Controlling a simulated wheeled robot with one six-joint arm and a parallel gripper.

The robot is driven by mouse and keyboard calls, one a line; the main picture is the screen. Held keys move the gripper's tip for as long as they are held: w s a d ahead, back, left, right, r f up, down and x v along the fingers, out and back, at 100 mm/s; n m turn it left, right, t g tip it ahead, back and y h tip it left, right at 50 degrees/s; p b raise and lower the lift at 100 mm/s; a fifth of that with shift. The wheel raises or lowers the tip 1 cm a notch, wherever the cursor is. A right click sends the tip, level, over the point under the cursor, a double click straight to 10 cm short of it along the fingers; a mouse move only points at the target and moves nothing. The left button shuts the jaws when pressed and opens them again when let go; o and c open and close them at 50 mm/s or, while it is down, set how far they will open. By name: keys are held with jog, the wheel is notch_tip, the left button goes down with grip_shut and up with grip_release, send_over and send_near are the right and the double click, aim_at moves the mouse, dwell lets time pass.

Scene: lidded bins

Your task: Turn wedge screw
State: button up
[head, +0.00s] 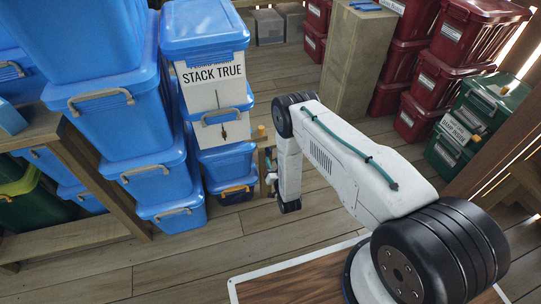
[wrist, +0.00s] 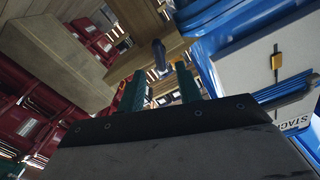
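In the wrist view a wooden block (wrist: 172,40) spans the space ahead of my gripper (wrist: 160,76). A dark, rounded screw-like part (wrist: 158,52) sticks out of it towards the gap between my fingers; I cannot tell for certain that it is the wedge screw. My two green fingers are apart with nothing between them, and the dark part seems to lie just beyond their tips. In the head view my gripper (head: 270,178) is small and partly hidden by my arm, beside the blue bin stack. A small upright wooden piece (head: 263,153) stands there; no screw can be made out.
Blue lidded bins (head: 165,180) are stacked close at the left, with a white "STACK TRUE" panel (head: 213,84) on one stack. A wooden post (head: 357,62), red bins (head: 430,92) and green bins (head: 468,125) stand behind and right. The floor between is partly clear.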

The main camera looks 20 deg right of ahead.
aim_at(270, 154)
jog(key=shift+w, duration=2.4)
jog(key=shift+c, duration=0.3)
grip_shut()
